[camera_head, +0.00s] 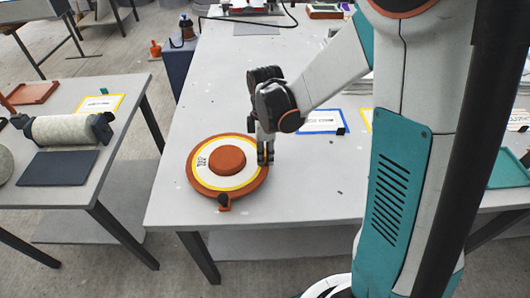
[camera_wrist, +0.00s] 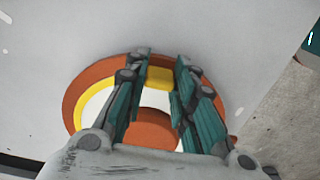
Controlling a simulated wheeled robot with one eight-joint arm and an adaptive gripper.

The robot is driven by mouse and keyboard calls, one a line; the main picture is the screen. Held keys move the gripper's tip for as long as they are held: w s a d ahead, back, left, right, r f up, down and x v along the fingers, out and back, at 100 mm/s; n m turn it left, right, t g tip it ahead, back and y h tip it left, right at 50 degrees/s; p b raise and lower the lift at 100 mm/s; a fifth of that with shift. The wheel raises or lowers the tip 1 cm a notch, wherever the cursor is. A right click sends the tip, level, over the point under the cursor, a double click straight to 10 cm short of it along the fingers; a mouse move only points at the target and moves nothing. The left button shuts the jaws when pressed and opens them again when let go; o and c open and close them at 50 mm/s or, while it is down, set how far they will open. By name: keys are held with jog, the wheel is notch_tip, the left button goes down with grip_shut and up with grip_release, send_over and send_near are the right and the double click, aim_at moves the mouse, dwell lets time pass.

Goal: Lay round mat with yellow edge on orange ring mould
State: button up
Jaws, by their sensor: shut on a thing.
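The orange ring mould (camera_head: 256,191) sits near the front left of the grey table, with a raised round orange centre; it also shows in the wrist view (camera_wrist: 78,95). The round white mat with a yellow edge (camera_head: 237,185) is around that centre, inside the mould's outer rim. It looks level; I cannot tell whether it touches the mould all round. My gripper (camera_head: 265,157) points down at the mould's right side. In the wrist view, its fingers (camera_wrist: 160,72) are shut on the mat's yellow edge (camera_wrist: 158,76) and hide part of the mat.
The grey table (camera_head: 310,190) is bare just right of the mould. A blue-edged sheet (camera_head: 322,121) lies farther back. A small dark-orange knob (camera_head: 223,202) stands at the mould's front. A side table (camera_head: 75,193) at left holds a fabric roll (camera_head: 62,129).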

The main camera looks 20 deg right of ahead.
jog(key=o, duration=1)
jog(key=shift+r, duration=0.1)
notch_tip(320, 180, up, 12)
jog(key=shift+f, duration=0.1)
jog(key=s+r+m+t, duration=0.1)
jog(key=s+m+t, duration=0.1)
jog(key=s+m, duration=0.2)
jog(key=s+r+m+t, duration=0.2)
jog(key=s+m, duration=0.3)
jog(key=s, duration=0.1)
jog(key=s+r+m+t, duration=0.2)
jog(key=s+m+t, duration=0.1)
jog(key=s+m, duration=0.2)
